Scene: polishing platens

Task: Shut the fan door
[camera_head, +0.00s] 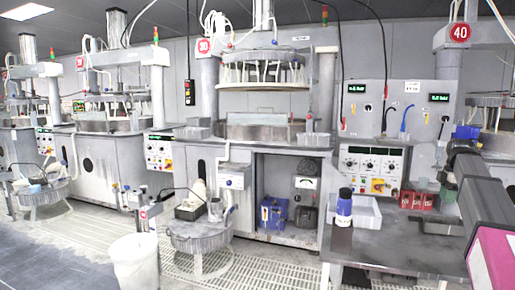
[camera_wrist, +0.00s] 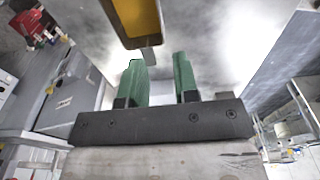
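I cannot pick out a fan door with certainty in either view. In the head view, the middle machine has an open bay (camera_head: 274,172) under its basin, and no door covers its front. My gripper (camera_wrist: 159,60) has two green fingers standing apart in the wrist view, with nothing held between them. A dark box-like part with a yellow-orange inside (camera_wrist: 138,18) hangs just beyond the fingers at the top. In the head view my arm comes in from the right edge, and a green fingertip seems to show beside the red boxes.
A dark-topped table (camera_head: 385,246) at front right bears a blue-and-white bottle (camera_head: 344,208) and a white tray (camera_head: 368,217). Red boxes (camera_head: 416,200) stand near my arm. A white bucket (camera_head: 134,262) and a round stand (camera_head: 200,236) are on the floor. Grating floor lies between.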

